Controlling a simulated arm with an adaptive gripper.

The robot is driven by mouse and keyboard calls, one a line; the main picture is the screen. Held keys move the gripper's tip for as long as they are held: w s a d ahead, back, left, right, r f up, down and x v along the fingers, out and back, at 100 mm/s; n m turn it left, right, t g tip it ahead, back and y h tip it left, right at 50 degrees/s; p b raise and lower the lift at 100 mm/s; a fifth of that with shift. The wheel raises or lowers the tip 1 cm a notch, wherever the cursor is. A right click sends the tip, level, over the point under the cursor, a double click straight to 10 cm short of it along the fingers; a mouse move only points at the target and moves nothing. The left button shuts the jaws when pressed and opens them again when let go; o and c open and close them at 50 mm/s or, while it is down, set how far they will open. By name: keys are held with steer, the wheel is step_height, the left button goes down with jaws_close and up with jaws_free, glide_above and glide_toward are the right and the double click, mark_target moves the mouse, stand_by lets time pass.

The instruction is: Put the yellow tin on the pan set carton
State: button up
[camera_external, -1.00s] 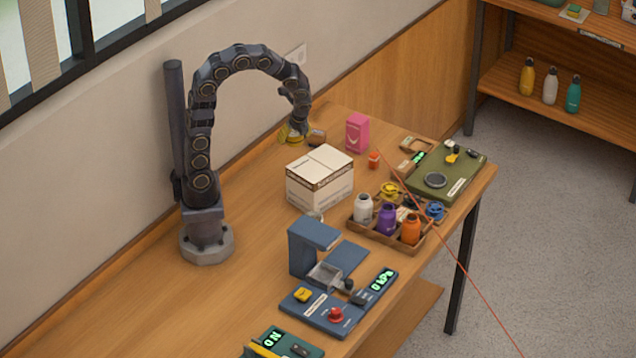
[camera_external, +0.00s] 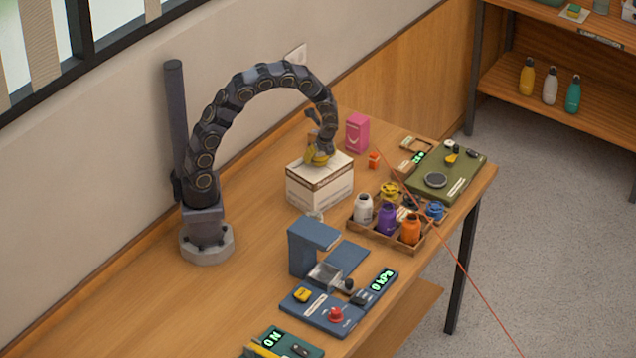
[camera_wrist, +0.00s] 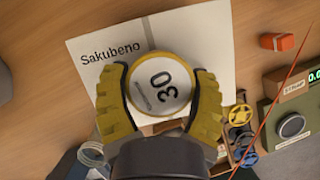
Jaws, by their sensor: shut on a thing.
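In the external view, my gripper (camera_external: 318,157) is over the top of the carton (camera_external: 318,188), with the tin mostly hidden by the fingers. I cannot tell whether the tin touches the carton top.
A pink box (camera_external: 357,133) and a small orange block (camera_external: 374,160) stand behind and right of the carton. A wooden tray (camera_external: 372,233) with several bottles and spools is at its right. A blue device (camera_external: 306,245) stands in front. The table's left side is clear.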

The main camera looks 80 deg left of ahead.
steer(key=shift+f, duration=0.15)
steer(key=o, duration=1.2)
steer(key=shift+c, duration=0.2)
steer(key=v, duration=1.2)
steer(key=s+d+r+n+h, duration=0.1)
steer(key=s+d+n, duration=0.3)
steer(key=s, duration=0.4)
steer(key=s+d+r+n+h, duration=0.2)
steer(key=s+n, duration=0.4)
steer(key=s, duration=0.3)
steer(key=s+d+r+n+h, duration=0.1)
steer(key=s+d+r+n, duration=0.2)
steer(key=s, duration=0.6)
steer(key=d+n, duration=0.2)
steer(key=d, duration=0.1)
steer(key=shift+d+g, duration=0.15)
steer(key=shift+g, duration=0.15)
